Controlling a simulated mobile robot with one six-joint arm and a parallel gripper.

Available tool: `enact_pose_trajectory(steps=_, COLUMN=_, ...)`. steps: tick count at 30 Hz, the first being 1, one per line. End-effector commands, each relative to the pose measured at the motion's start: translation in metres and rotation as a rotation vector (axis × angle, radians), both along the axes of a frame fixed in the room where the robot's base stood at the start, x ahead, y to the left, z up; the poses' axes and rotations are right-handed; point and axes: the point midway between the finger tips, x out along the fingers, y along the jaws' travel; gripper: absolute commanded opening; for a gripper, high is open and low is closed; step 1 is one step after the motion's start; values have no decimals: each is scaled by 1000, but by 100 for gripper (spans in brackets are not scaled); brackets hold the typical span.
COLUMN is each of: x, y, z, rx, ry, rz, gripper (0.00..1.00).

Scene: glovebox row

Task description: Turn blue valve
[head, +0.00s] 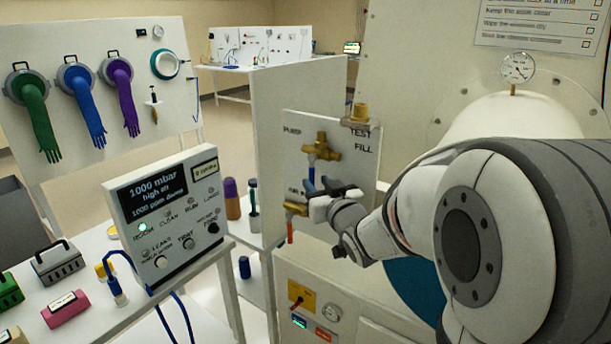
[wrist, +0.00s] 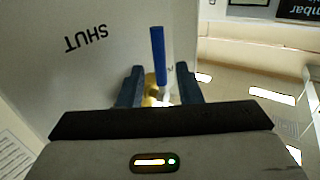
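The blue valve has a blue lever and a brass body (head: 322,149) on a pale upright panel. In the head view part of the lever (head: 311,176) shows beside my gripper (head: 324,187), which hides the rest. In the wrist view the blue lever (wrist: 158,55) stands nearly upright in the picture, with some brass at its lower end. My gripper (wrist: 160,88) is open, with one dark finger on each side of the lever's lower end. Gaps show between lever and fingers. The word SHUT is printed on the panel to the left in the wrist view.
A second brass valve with a red lever (head: 290,229) sits just below, close to my gripper. A brass fitting (head: 360,115) is at the panel's top right. A control box (head: 168,215) stands on a table to the left. A white cylinder (head: 500,125) is behind my arm.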

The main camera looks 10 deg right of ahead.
Motion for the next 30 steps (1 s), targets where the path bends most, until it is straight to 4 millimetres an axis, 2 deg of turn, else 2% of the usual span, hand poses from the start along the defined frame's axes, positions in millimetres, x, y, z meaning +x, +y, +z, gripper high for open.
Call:
enact_pose_trajectory(steps=3, x=18, y=4, z=1, rx=2, ry=1, rz=1, gripper=32)
enact_pose_trajectory(steps=9, x=37, y=7, z=1, rx=1, ry=1, rz=-1, gripper=32)
enact_pose_trajectory(steps=20, x=41, y=8, z=0, rx=0, ry=0, rz=-1, gripper=32)
enact_pose_trajectory(steps=30, x=41, y=7, z=0, rx=0, ry=0, rz=-3, gripper=4)
